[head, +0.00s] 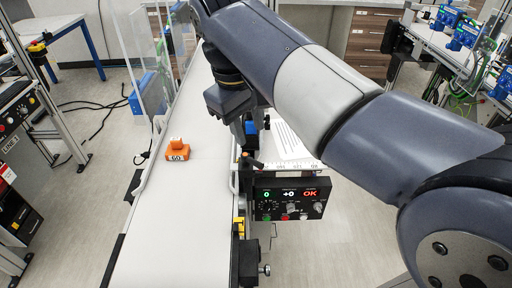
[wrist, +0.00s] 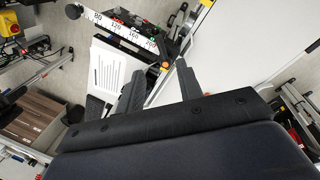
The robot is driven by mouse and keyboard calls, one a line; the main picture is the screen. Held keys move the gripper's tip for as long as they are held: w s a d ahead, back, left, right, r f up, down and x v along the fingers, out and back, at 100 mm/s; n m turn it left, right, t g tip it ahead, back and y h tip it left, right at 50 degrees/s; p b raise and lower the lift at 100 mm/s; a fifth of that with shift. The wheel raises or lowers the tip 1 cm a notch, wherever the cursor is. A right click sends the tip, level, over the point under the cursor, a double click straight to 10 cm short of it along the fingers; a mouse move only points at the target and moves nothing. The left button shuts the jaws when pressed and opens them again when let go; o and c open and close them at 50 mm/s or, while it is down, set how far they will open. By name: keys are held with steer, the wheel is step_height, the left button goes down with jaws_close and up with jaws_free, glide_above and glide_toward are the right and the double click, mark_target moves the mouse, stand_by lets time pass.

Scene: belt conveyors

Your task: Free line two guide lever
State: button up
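A white ruler-like scale plate marked 80 to 200 (wrist: 125,32) runs beside the belt in the wrist view. A black round knob (wrist: 73,11) is at its far left end, and an orange pointer (wrist: 165,65) is at its right end. I cannot tell for certain which part is the guide lever. My gripper (wrist: 160,85) is open, its two black fingers apart with nothing between them, above the belt's edge near the pointer. In the head view my arm mostly hides the fingers.
A white conveyor belt (head: 170,225) runs away from me, carrying an orange block (head: 177,149). Clear guard panels (head: 150,60) stand at the left. Other stations with blue parts (head: 465,35) are at the right.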

mark_target(257, 162)
steer(key=f, duration=0.3)
steer(key=d+f, duration=0.1)
steer(key=f, duration=0.2)
steer(key=w+f, duration=0.1)
steer(key=f, duration=0.3)
steer(key=shift+d+b, duration=0.25)
steer(key=shift+b, duration=0.1)
steer(key=shift+c, duration=0.3)
jaws_close()
